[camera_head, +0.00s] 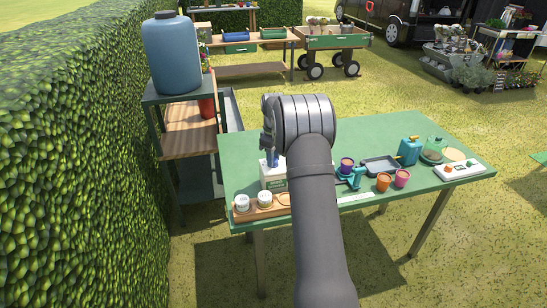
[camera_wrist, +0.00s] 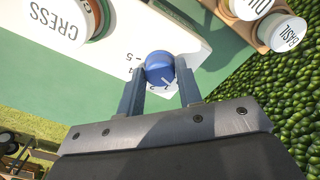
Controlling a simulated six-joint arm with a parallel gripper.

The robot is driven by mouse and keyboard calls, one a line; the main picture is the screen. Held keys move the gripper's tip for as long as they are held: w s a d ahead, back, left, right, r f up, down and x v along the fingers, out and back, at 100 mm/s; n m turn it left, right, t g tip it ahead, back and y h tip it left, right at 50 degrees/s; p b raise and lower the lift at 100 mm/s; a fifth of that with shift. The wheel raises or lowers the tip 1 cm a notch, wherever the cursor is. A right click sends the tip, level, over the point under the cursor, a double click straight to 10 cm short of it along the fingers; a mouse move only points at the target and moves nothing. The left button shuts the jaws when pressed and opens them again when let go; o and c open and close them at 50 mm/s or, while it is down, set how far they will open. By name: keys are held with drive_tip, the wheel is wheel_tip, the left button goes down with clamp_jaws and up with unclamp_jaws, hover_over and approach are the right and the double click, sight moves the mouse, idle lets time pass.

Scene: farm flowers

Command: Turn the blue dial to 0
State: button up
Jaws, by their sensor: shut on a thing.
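The blue dial (camera_wrist: 160,68) is a round knob on a white box face. My gripper (camera_wrist: 160,85) has its two fingers closed on either side of the dial in the wrist view. Scale marks with 4 and 5 show to the left of the dial, and small marks show between the fingers; a pointer and a 0 cannot be made out. In the head view my gripper (camera_head: 272,161) points down at the white and green box (camera_head: 273,181) on the green table, and my arm hides part of the box.
A wooden tray (camera_head: 253,210) with white-lidded jars (camera_head: 241,203) stands at the front left of the green table (camera_head: 375,132). Cups, a grey tray (camera_head: 382,165), a blue can (camera_head: 409,150) and a white panel (camera_head: 459,170) stand to the right. A hedge (camera_head: 75,170) is at left.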

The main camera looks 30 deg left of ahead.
drive_tip(key=shift+r, duration=0.1)
drive_tip(key=o, duration=1)
drive_tip(key=shift+c, duration=0.2)
wheel_tip(320, 180, up, 17)
drive_tip(key=shift+r, duration=0.15)
wheel_tip(320, 180, down, 18)
drive_tip(key=shift+r, duration=0.25)
idle(0.5)
drive_tip(key=shift+r, duration=0.1)
